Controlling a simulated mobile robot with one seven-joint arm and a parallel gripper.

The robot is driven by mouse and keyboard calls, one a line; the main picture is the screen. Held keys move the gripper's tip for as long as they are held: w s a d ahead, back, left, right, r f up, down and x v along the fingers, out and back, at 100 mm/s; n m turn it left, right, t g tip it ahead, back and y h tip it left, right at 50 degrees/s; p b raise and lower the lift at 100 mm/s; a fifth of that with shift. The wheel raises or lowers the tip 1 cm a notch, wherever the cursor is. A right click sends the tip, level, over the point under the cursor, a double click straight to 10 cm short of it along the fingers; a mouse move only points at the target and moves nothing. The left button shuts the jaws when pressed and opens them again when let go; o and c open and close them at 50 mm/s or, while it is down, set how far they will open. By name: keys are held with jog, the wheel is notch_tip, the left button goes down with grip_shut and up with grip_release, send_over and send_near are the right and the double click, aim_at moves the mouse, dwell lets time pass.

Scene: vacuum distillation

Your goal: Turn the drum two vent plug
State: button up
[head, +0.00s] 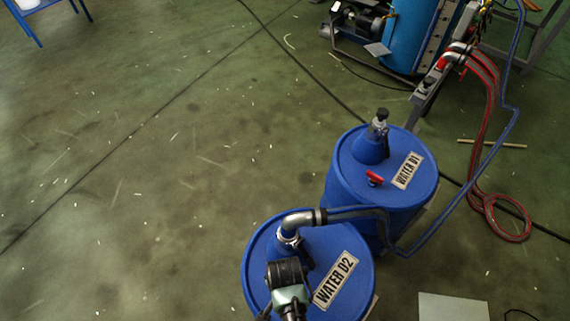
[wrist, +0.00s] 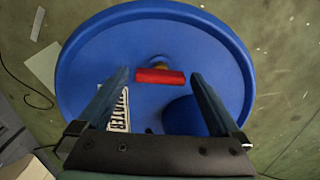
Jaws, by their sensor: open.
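The drum two (head: 262,250), a blue drum labelled WATER D2, stands at the bottom of the head view. Its blue lid (wrist: 100,50) fills most of the wrist view. My gripper (wrist: 160,75) is open above the lid, with one finger to each side of the red handle in the picture and a gap at both ends. I cannot tell its height over the plug. In the head view my arm covers the plug.
A metal elbow (head: 298,222) with a blue hose (head: 415,243) rises from drum two. The drum WATER D1 (head: 345,185) stands close behind, with its own red plug (head: 374,178). Red hoses (head: 483,140) hang at the right.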

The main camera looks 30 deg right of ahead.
jog(key=c, duration=1.2)
jog(key=shift+c, duration=0.2)
